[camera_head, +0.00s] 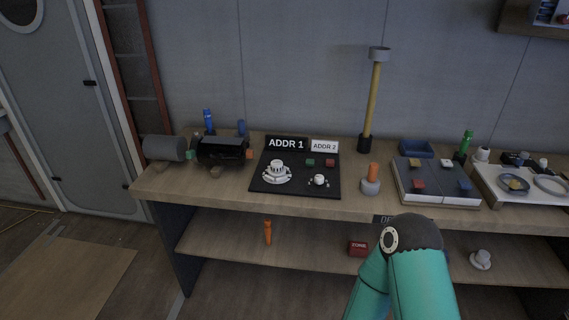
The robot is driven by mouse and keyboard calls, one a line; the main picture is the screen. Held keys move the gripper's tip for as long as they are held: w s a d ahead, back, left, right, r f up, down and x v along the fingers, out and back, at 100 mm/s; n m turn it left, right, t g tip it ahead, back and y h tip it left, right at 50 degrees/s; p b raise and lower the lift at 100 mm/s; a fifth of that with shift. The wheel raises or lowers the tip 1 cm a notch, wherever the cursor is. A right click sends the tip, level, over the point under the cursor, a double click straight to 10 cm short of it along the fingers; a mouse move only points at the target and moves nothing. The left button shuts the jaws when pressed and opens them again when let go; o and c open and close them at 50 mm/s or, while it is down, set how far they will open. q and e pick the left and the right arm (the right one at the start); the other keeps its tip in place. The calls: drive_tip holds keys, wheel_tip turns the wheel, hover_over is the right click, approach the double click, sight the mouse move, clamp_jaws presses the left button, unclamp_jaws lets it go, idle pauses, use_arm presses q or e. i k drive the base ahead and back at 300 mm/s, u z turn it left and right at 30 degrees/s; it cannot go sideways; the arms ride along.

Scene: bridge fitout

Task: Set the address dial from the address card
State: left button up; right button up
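A black panel (294,193) lies on the bench top. A white dial (277,175) with a raised knob is on its left part, and its setting is too small to read. A smaller white knob (319,180) is on its right part. A black sign reading "ADDR 1" (286,143) and a white card reading "ADDR 2" (324,146) stand along the panel's back edge. A green button (310,162) and a red button (330,162) are below the signs. Neither gripper is in view; only a teal arm part of mine shows at the bottom right.
A grey cylinder (165,148) and a black device (222,151) stand left of the panel. An orange-topped grey piece (371,181) and a tall yellow pole (372,101) stand right. A grey board (436,184) with coloured blocks lies further right. A lower shelf (310,240) holds loose items.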

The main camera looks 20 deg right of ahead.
sight(319, 179)
drive_tip(key=u, duration=0.1)
drive_tip(key=i, duration=1)
drive_tip(key=z, duration=0.35)
